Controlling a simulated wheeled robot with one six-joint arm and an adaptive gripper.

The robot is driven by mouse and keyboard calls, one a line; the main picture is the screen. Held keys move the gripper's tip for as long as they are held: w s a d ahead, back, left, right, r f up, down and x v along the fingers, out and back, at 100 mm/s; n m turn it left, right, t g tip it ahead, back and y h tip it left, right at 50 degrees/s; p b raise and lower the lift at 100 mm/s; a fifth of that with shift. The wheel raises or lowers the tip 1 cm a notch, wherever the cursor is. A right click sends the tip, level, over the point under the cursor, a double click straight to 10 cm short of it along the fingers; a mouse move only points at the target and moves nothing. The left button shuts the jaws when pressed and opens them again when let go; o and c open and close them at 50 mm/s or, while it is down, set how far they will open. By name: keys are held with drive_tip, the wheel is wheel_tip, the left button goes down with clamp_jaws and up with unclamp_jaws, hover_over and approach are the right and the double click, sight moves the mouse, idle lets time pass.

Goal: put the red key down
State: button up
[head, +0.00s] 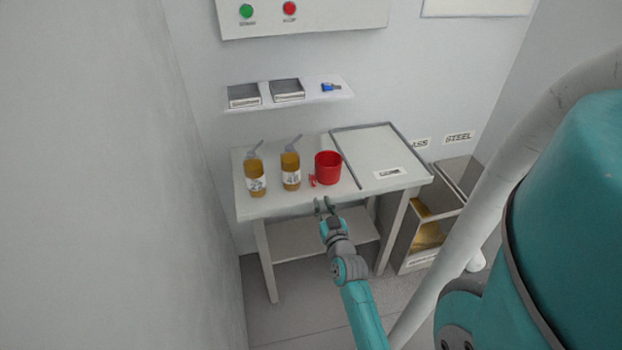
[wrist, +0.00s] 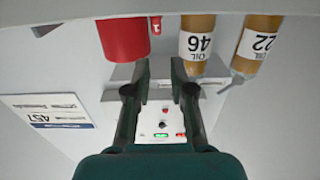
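A small red item, which looks like the red key (head: 312,181), is on the table beside the red cup (head: 328,168), near the table's front edge. In the wrist view the red key (wrist: 156,25) shows between the red cup (wrist: 123,40) and an oil bottle. My gripper (head: 324,204) is in front of the table edge, just short of the key and cup. In the wrist view my gripper (wrist: 160,68) has its fingers apart with nothing between them. The gripper is apart from the key.
Oil bottles 22 (head: 255,180) and 46 (head: 290,172) stand left of the cup. A lidded tray (head: 375,150) covers the table's right part. A wall shelf (head: 318,99) holds two small bins and a blue item (head: 331,87). Scrap bins (head: 425,232) stand right of the table.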

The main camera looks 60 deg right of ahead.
sight(314, 179)
drive_tip(key=shift+s+x, duration=0.2)
drive_tip(key=shift+x, duration=5.4)
drive_tip(key=shift+d+f, duration=0.1)
drive_tip(key=shift+f, duration=0.05)
clamp_jaws()
